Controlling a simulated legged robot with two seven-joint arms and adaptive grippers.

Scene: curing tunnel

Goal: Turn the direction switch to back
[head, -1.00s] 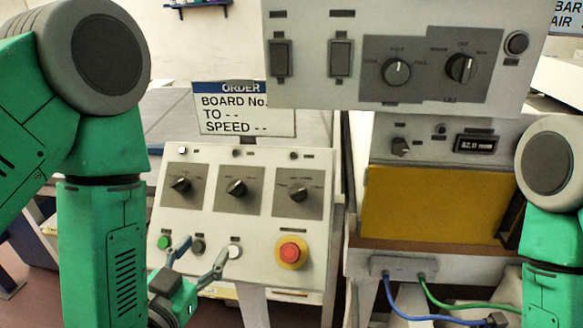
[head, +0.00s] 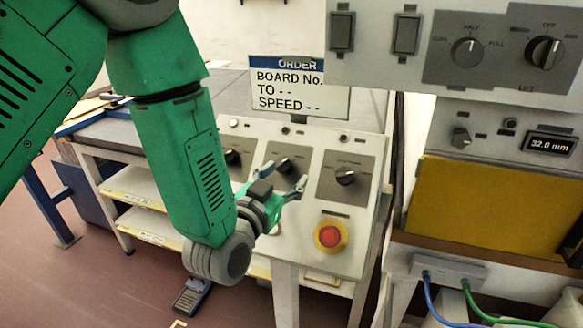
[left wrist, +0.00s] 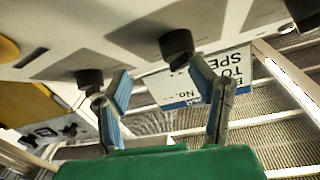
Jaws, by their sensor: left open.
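The sloped white control panel (head: 268,246) carries three black rotary knobs on grey plates: left (head: 232,157), middle (head: 284,166) and right (head: 346,176). Their labels are too small to read, so I cannot tell which is the direction switch. My left gripper (head: 283,178) is open and empty in front of the middle knob, its fingers on either side of it in the picture. In the left wrist view the middle knob (left wrist: 178,45) lies beyond the gap between the fingertips (left wrist: 161,78), apparently apart from them. My right gripper is out of view.
A red stop button (head: 330,236) on a yellow ring sits below the right knob. An order sign (head: 299,88) stands behind the panel, its board and speed entries blank dashes. An upper switch box (head: 383,60) overhangs at right. Blue and green cables hang lower right.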

